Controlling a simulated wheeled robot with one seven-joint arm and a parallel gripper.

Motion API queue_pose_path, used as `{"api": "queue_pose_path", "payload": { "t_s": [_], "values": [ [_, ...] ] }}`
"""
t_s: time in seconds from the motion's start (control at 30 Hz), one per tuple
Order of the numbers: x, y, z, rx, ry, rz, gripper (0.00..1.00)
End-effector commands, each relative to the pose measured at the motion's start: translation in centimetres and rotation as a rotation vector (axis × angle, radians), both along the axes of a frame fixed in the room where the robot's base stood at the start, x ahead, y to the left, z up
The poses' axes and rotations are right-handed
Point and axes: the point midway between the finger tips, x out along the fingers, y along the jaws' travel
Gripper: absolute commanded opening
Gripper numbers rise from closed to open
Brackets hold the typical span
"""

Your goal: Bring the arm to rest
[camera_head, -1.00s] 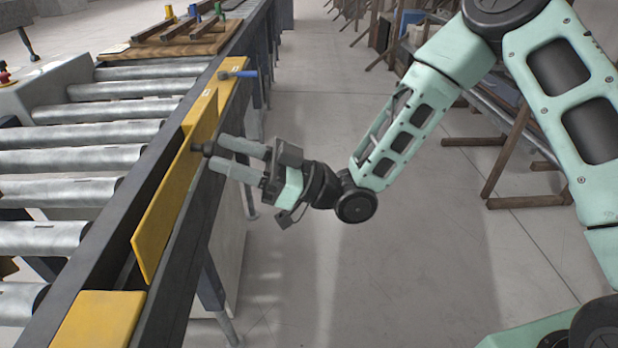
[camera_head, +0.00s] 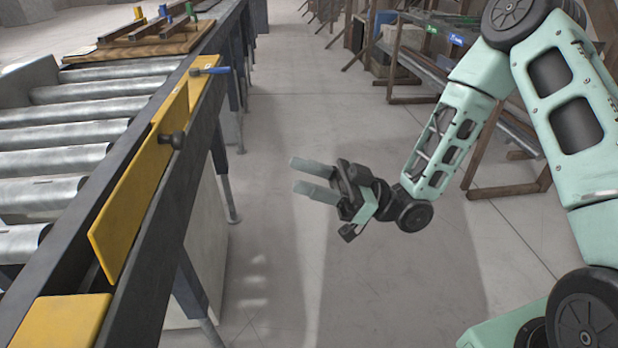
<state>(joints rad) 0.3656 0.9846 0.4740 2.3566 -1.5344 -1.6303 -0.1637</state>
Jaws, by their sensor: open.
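My gripper (camera_head: 294,175) is open and empty, held in free air over the floor to the right of the roller conveyor. Its two pale fingers point left toward the conveyor, with a clear gap between them and the conveyor's side rail. A black knob (camera_head: 173,140) sticks out from a long yellow panel (camera_head: 140,195) on the near side of the conveyor. The knob is apart from the fingers. My arm runs from the upper right, bent, down to the gripper.
The roller conveyor (camera_head: 62,135) with its dark side rail (camera_head: 165,215) fills the left. Wooden frames and shelving (camera_head: 510,165) stand at the right behind my arm. The floor (camera_head: 300,105) between is clear.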

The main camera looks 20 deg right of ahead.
Motion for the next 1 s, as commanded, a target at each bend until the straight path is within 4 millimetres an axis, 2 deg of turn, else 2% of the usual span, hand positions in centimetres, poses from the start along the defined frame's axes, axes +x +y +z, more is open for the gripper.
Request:
{"api": "queue_pose_path", "payload": {
  "t_s": [0.27, 0.37, 0.53, 0.67, 0.77, 0.87, 1.0],
  "values": [
    [0.0, 0.0, 0.0, 0.0, 0.0, -0.001, 0.46],
    [0.2, 1.1, 0.0, -0.073, 0.001, -0.006, 0.46],
    [1.5, 4.8, -1.3, -0.416, 0.022, -0.061, 0.46],
    [2.5, 6.0, -2.5, -0.736, 0.073, -0.148, 0.46],
    [2.8, 5.7, -2.8, -0.954, 0.134, -0.226, 0.46],
    [2.2, 4.6, -2.3, -1.144, 0.221, -0.31, 0.46],
    [-0.3, 2.3, -0.5, -1.367, 0.379, -0.417, 0.46]
  ]
}}
